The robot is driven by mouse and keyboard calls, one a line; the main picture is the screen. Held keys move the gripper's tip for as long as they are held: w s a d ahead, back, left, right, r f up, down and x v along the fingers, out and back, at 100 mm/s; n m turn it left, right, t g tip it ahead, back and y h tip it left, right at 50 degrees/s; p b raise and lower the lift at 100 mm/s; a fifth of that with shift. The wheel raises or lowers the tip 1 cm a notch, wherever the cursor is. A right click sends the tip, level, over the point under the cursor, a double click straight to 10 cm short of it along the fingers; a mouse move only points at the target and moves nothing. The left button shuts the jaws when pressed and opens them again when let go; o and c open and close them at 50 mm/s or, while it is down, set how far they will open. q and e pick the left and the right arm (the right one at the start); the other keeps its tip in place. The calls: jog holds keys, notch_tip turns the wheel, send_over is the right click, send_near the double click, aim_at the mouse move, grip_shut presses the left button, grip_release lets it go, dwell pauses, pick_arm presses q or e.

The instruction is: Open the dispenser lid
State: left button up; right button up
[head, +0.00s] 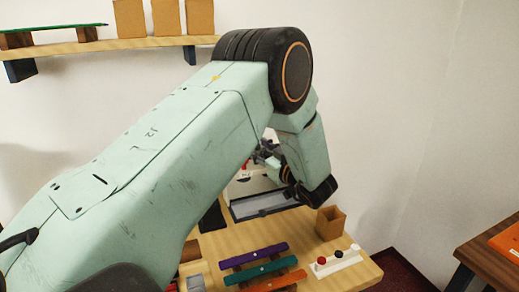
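My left arm comes in from the left and fills the middle of the head view. Its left gripper (266,157) is small, dark and partly hidden behind the arm's wrist, so its opening does not show. Just below it, a white box (247,187) that looks like the dispenser stands at the back of the wooden counter, mostly covered by my arm. A grey, tray-like part (262,204) is at its front. I cannot make out the lid or whether the gripper touches it. My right gripper is not in view.
On the counter (345,274) are a purple bar (254,257), an orange bar (274,282), an open brown box (330,222) and a white strip with red, black and white knobs (336,262). A wall shelf (110,44) is upper left; a dark table (488,253) is at right.

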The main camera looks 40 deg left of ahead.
pick_arm(q)
jog(key=shift+w+d+r, duration=0.1)
jog(key=shift+d+r, duration=0.05)
jog(key=shift+d, duration=0.15)
jog(key=shift+a+f, duration=0.2)
jog(key=shift+a, duration=0.35)
jog(key=c, duration=0.5)
jog(key=shift+d, duration=0.15)
grip_shut()
